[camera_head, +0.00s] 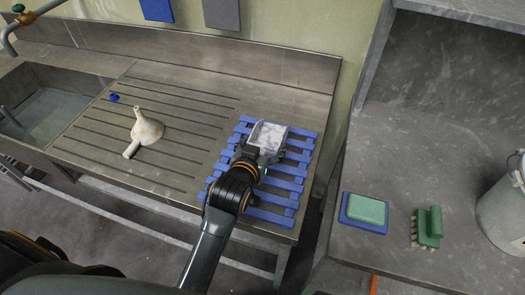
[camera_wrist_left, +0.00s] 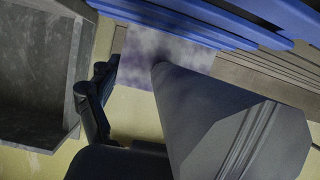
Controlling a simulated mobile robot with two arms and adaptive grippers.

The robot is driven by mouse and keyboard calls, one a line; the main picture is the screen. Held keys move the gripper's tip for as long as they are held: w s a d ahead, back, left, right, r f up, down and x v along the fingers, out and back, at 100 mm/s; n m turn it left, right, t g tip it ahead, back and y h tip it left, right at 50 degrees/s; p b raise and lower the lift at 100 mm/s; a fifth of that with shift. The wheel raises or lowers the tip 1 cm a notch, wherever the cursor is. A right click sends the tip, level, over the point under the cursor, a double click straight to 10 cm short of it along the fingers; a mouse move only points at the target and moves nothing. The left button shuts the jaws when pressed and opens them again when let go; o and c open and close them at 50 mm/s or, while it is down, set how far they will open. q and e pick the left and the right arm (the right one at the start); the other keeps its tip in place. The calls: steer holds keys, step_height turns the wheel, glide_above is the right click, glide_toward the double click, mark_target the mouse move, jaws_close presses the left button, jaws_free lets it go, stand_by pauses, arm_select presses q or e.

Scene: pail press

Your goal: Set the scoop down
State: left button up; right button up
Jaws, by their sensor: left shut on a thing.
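The scoop (camera_head: 268,135), a pale open tray shape with light mottled inside, is at the tip of my left gripper (camera_head: 260,158) in the head view. My left gripper is shut on it, and the jaws hide its handle end. The scoop is over the blue slatted rack (camera_head: 290,186) on the steel drainboard; I cannot tell whether it touches the slats. In the left wrist view, a pale mottled surface of the scoop (camera_wrist_left: 140,44) shows near the blue slats, beside a dark gripper finger. My right gripper is not in view.
A whitish funnel-like item (camera_head: 147,129) and a small blue piece (camera_head: 113,97) lie on the drainboard (camera_head: 190,125), left of the rack. A sink (camera_head: 45,105) is at far left. The right counter holds a green sponge (camera_head: 366,209) on blue, a green brush (camera_head: 429,228) and a metal pail (camera_head: 503,215).

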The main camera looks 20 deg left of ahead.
arm_select(q)
steer(key=shift+s+f, duration=0.1)
steer(key=shift+f, duration=1.25)
steer(key=o, duration=1.1)
steer(key=shift+o, duration=0.2)
